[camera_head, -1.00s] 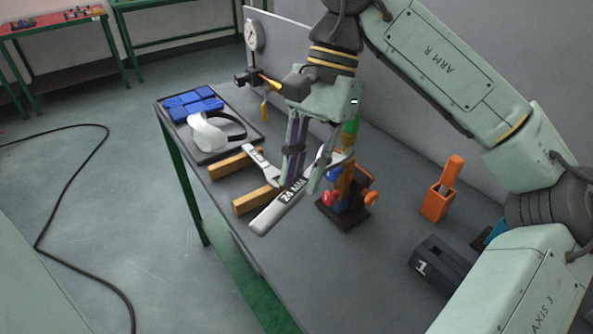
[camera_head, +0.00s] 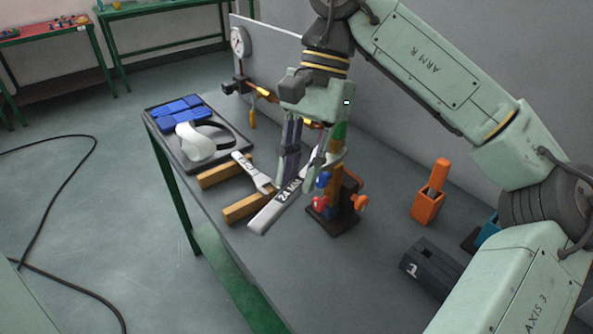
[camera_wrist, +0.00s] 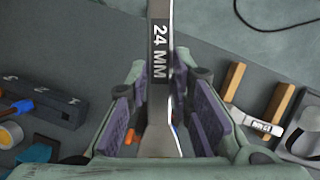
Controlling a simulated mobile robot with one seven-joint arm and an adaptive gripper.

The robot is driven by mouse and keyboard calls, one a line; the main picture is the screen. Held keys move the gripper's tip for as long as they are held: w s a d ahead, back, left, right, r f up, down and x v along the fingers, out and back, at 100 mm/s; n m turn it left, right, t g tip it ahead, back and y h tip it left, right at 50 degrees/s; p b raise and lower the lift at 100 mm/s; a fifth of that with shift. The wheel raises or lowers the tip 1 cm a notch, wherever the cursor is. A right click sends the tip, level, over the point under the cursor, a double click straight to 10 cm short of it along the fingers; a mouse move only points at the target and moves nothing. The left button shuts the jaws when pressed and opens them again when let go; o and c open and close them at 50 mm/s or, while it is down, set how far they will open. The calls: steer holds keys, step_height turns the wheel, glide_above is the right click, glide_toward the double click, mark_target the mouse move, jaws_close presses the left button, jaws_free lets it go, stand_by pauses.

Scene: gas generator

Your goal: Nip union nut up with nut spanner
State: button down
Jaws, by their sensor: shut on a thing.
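My gripper (camera_head: 301,170) is shut on a steel spanner (camera_head: 274,212) marked 24 MM. The spanner is tilted, its handle end toward the table front and its other end beside the upright fitting assembly (camera_head: 337,190). In the wrist view the spanner (camera_wrist: 160,62) runs between the finger pads of my gripper (camera_wrist: 163,112). The assembly has green and brass parts, red, blue and orange knobs, and a dark base. My gripper hides part of it. I cannot make out the union nut or whether the spanner touches it.
A second spanner (camera_head: 250,172) rests across two wooden blocks (camera_head: 224,172). An orange holder (camera_head: 427,207) and a dark block marked 1 (camera_head: 430,262) stand right. A grey panel with a dial gauge (camera_head: 239,42) backs the table.

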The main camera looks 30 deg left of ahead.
steer(key=shift+w, duration=0.75)
steer(key=shift+w, duration=0.15)
steer(key=shift+a, duration=0.1)
steer(key=a+m+y, duration=0.1)
steer(key=a+m, duration=0.1)
steer(key=m, duration=0.1)
steer(key=w+a+m+y, duration=0.1)
steer(key=a+m, duration=0.2)
steer(key=shift+w+b, duration=0.15)
steer(key=shift+b, duration=0.15)
stand_by(1.3)
steer(key=shift+a, duration=0.1)
steer(key=shift+n, duration=0.4)
steer(key=shift+s+a, duration=0.45)
steer(key=shift+s, duration=0.35)
steer(key=shift+s+a, duration=0.4)
steer(key=shift+s, duration=0.35)
steer(key=shift+s+a, duration=0.45)
steer(key=shift+s, duration=0.35)
